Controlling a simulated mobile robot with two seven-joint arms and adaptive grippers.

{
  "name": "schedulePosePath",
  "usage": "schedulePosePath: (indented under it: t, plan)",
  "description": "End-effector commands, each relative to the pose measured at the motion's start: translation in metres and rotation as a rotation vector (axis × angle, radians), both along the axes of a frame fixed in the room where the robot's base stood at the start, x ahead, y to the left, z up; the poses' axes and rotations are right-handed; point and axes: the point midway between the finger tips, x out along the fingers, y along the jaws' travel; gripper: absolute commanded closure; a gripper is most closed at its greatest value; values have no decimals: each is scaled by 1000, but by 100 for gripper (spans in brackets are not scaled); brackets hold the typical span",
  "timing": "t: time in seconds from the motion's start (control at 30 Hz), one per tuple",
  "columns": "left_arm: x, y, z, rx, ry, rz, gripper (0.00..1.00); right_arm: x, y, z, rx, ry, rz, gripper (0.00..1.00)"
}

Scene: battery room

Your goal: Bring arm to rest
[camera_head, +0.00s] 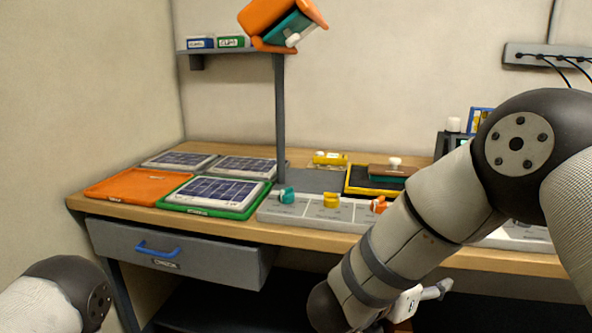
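My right arm (415,220) comes in from the right and reaches down across the front of the workbench (330,236). Beyond its low end, a pale part with a grey finger-like piece (436,290) shows, probably part of my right gripper. The arm hides most of it, so its opening and any hold cannot be made out. Of my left arm (60,295), only a link with a dark joint shows at the bottom left corner. My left gripper is outside the picture.
Framed panels, including one on a green tray (205,212), and an empty orange tray (120,187) lie at the bench's left. A grey strip (310,212) holds coloured pieces. A drawer (180,253) is below. An orange-teal tilted object (282,22) is above.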

Motion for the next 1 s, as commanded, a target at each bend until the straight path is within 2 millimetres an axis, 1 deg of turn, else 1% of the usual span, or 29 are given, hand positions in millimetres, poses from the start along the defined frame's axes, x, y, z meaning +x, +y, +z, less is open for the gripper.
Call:
schedulePosePath:
  t: [0.03, 0.07, 0.1, 0.17, 0.2, 0.27, 0.3, 0.37, 0.4, 0.47, 0.5, 0.57, 0.6, 0.7, 0.8, 0.87, 1.0]
  plan:
    - [0, 0, 0, 0, 1, 0, 100, -5, -6, -38, 6, 66, 96, 51]
    - [-1, 0, 0, 0, 2, 0, 100, -9, -8, -60, 19, 106, 158, 51]
    - [-1, 0, 0, 0, 2, 0, 100, -17, -9, -90, 44, 167, 239, 51]
    - [-1, 0, 0, 0, 3, 0, 100, -40, -9, -136, 94, 275, 350, 51]
    - [-1, 0, 0, 0, 4, 0, 100, -60, -9, -164, 135, 353, 415, 51]
    - [-2, 0, 1, 0, 4, 0, 100, -97, -8, -202, 205, 476, 496, 51]
    - [-2, 0, 1, 0, 4, 0, 100, -125, -7, -223, 255, 561, 540, 51]
    - [-1, 0, 1, 0, 4, 0, 100, -171, -6, -250, 334, 689, 594, 51]
    - [-1, 0, 0, 0, 3, 0, 100, -203, -5, -264, 388, 773, 621, 51]
    - [-1, 0, 0, 0, 3, 0, 100, -254, -4, -278, 471, 902, 654, 51]
    - [-1, 0, 0, 0, 3, 0, 100, -286, -4, -283, 524, 982, 666, 51]
    - [-1, 0, 0, 0, 3, 0, 100, -330, -4, -286, 597, 1090, 680, 51]
    - [-1, 0, 0, 0, 3, 0, 100, -356, -3, -285, 641, 1152, 685, 51]
    - [-1, 0, 0, 0, 3, 0, 100, -402, -3, -279, 721, 1266, 687, 51]
    - [-1, 0, 0, 0, 3, 0, 100, -423, -2, -274, 759, 1322, 687, 51]
    - [-1, 0, 0, 0, 3, 0, 100, -427, -2, -273, 768, 1332, 688, 51]
    - [-1, 0, 0, 0, 3, 0, 100, -427, -2, -273, 767, 1332, 689, 51]
